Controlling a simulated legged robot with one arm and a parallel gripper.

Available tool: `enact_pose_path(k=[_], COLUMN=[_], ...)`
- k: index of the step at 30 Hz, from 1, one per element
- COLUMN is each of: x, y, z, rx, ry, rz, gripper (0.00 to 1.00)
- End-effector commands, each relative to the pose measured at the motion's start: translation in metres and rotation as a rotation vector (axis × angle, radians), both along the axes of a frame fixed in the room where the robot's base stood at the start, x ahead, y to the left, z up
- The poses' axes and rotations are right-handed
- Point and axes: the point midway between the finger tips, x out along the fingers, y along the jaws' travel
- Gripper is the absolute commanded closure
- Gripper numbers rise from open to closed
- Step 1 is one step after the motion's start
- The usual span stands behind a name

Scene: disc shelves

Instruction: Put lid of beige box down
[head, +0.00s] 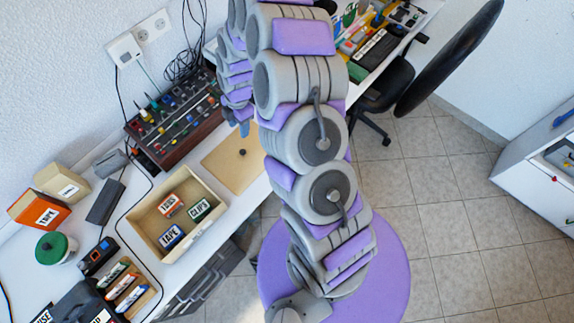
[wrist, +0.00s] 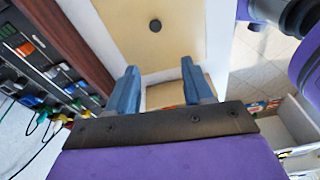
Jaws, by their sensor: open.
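The beige box (head: 133,232) stands open on the white desk, with small labelled boxes inside it. Its flat beige lid (head: 222,172) with a dark round knob lies on the desk beside the box, near the desk's front edge. The lid also shows at the top of the wrist view (wrist: 185,40). My gripper (wrist: 161,82) is open, its two blue fingers apart and empty, with the knob beyond the fingertips. In the head view my arm hides part of the area right of the lid.
A mixer-like panel (head: 172,122) with knobs and cables stands behind the lid. An orange tape box (head: 38,212) and a green-lidded jar (head: 54,247) are at the left. A black chair (head: 392,85) stands on the tiled floor.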

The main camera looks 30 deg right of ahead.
Motion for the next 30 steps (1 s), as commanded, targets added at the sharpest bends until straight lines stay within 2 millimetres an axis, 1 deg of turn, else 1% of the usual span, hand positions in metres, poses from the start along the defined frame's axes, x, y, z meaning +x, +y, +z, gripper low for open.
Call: enact_pose_path(k=[1,6,11,15,20,21,23,24,26,27,30], x=[-0.005,-0.034,-0.07,-0.106,-0.152,-0.164,-0.183,-0.195,-0.213,-0.226,-0.259], y=[0.005,0.019,0.026,0.029,0.027,0.027,0.025,0.024,0.022,0.021,0.017], z=[0.018,0.078,0.128,0.165,0.201,0.208,0.218,0.225,0.234,0.24,0.251], rx=[0.0,-0.013,-0.042,-0.077,-0.127,-0.139,-0.16,-0.174,-0.191,-0.202,-0.236], ry=[0.005,0.048,0.091,0.124,0.153,0.157,0.168,0.173,0.178,0.179,0.191], rz=[-0.042,-0.241,-0.438,-0.618,-0.838,-0.895,-0.981,-1.041,-1.132,-1.195,-1.351], gripper=[0.49,0.49,0.49,0.49,0.49,0.49,0.49,0.49,0.49,0.49,0.49])
